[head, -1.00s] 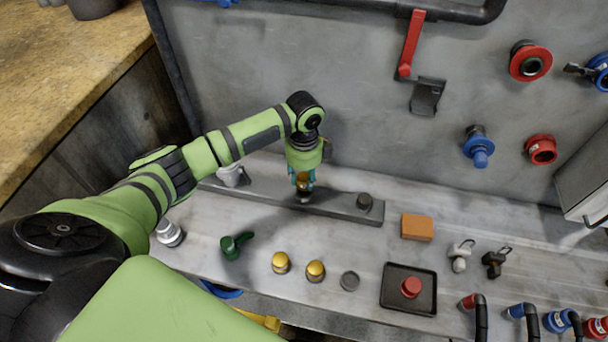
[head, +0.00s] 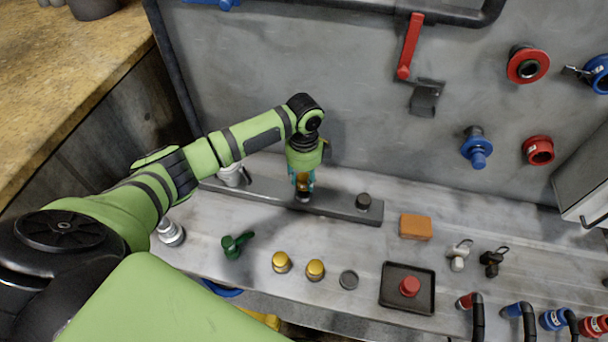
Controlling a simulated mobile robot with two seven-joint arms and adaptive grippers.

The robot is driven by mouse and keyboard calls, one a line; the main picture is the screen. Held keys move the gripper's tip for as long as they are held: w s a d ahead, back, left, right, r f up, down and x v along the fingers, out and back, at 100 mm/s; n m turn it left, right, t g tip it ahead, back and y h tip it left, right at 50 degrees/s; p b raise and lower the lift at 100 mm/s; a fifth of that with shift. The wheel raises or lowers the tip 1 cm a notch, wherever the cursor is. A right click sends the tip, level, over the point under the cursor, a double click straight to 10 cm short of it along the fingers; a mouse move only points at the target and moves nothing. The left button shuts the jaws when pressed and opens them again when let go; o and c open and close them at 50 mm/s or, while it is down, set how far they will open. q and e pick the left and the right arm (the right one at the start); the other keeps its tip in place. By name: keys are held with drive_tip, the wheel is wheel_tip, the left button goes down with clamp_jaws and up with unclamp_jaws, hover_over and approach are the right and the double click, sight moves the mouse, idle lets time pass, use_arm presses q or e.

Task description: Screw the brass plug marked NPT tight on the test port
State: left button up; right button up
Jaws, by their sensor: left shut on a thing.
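My left gripper (head: 303,181) points down over the grey bar on the bench. Its teal fingers are shut on a small brass plug (head: 303,185), right above a dark port (head: 303,197) on the bar. I cannot tell how far the plug sits in the port, and its marking is not readable. Two more brass-coloured plugs, one on the left (head: 281,262) and one on the right (head: 315,270), stand on the bench in front. My right gripper is not in view.
A red lever (head: 410,45) hangs on the panel behind.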

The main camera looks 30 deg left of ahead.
use_arm(q)
drive_tip(key=shift+f+b, duration=0.45)
drive_tip(key=shift+f, duration=0.65)
idle(0.6)
drive_tip(key=shift+r+p, duration=0.1)
drive_tip(key=shift+p, duration=0.5)
idle(0.9)
drive_tip(key=shift+f, duration=0.25)
drive_tip(key=shift+o, duration=0.3)
drive_tip(key=m, duration=0.5)
drive_tip(key=shift+c, duration=0.6)
drive_tip(key=m+b, duration=0.1)
drive_tip(key=m, duration=0.4)
